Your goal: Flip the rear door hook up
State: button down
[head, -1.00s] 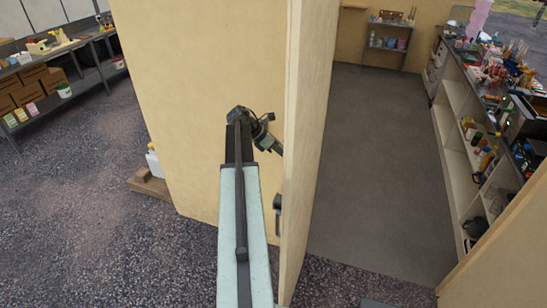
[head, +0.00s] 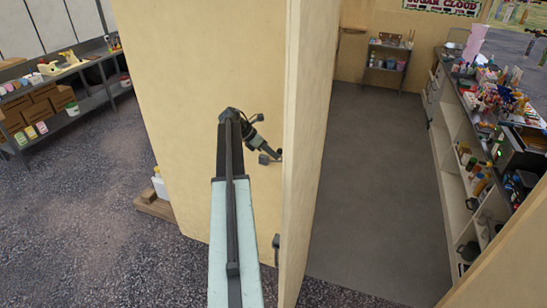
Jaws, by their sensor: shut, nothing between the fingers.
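The open door (head: 307,130) is a tall cream panel standing edge-on in the middle of the head view. A dark handle (head: 276,241) sits low on its left face. My gripper (head: 272,154) is small and dark, at the end of my arm just left of the door. It is shut and holds nothing. A small dark block (head: 263,159) shows by the gripper's tip against the cream wall (head: 195,110). I cannot tell whether this block is the rear door hook or part of my gripper. Contact with the door or hook cannot be made out.
Right of the door is a grey floor (head: 365,190), clear, with a cluttered counter (head: 475,170) along the right side. A shelf unit (head: 388,57) stands at the back. At left are a wooden block (head: 154,208) by the wall and a shelf table (head: 75,75) on open asphalt.

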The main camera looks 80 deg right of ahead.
jog(key=shift+s+d+r, duration=0.1)
jog(key=shift+s+d, duration=0.05)
jog(key=shift+s, duration=0.1)
jog(key=w+a+r+p, duration=0.1)
jog(key=w+a, duration=0.1)
jog(key=w, duration=0.5)
jog(key=w+a+r+p, duration=0.1)
jog(key=w+a, duration=0.2)
jog(key=w, duration=0.3)
jog(key=shift+w, duration=0.35)
